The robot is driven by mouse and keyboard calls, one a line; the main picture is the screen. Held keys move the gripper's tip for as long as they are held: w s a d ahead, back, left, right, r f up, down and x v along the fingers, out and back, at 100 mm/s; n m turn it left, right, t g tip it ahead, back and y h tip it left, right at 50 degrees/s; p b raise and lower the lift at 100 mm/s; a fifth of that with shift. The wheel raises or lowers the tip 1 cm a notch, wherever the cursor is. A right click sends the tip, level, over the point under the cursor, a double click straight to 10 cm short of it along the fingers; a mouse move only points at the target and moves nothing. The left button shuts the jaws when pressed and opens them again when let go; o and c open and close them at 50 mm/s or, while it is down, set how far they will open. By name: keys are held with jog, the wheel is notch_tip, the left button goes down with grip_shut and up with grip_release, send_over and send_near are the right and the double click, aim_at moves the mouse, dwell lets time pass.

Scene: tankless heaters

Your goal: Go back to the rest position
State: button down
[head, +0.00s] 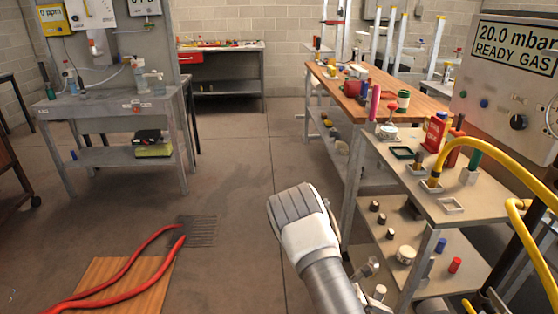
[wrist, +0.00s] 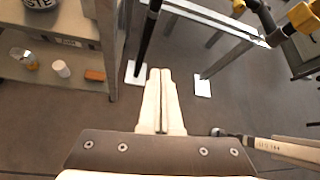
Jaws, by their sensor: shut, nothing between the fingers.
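My gripper (wrist: 160,74) shows in the wrist view as two pale fingers pressed together, shut, with nothing between them. The fingers point at the dark floor between the legs of a metal frame and touch nothing that I can see. In the head view, my arm rises from the bottom centre with its white and grey part over open floor, left of the grey bench on the right. The fingers themselves are hidden in the head view.
A grey bench (head: 437,207) with bottles and fittings stands close on the right, before a wooden-topped bench (head: 430,99). A yellow hose (head: 500,150) arches at right. The middle floor (head: 240,190) is clear.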

jog(key=s+a+r+m+y+p, duration=0.1)
jog(key=a+r+m+y+p, duration=0.2)
jog(key=r, duration=0.8)
jog(key=s+a+r+m+y+p, duration=0.15)
jog(key=r+m, duration=0.35)
jog(key=r, duration=0.6)
jog(key=s+a+r+m+y+p, duration=0.1)
jog(key=a+r+m+y+p, duration=0.2)
jog(key=r, duration=0.7)
jog(key=s+a+r+m+t+y+p, duration=0.1)
jog(key=s+a+r+m+t+p, duration=0.1)
jog(key=s+r, duration=0.3)
jog(key=s+a+r+m+t+y+p, duration=0.1)
jog(key=s+a+r+m+p, duration=0.3)
jog(key=r, duration=0.8)
jog(key=s+a+r+m+t+y+p, duration=0.2)
jog(key=s+r+m+t+p, duration=0.1)
jog(key=s+r, duration=0.4)
jog(key=shift+a+r, duration=0.4)
jog(key=shift+r, duration=0.4)
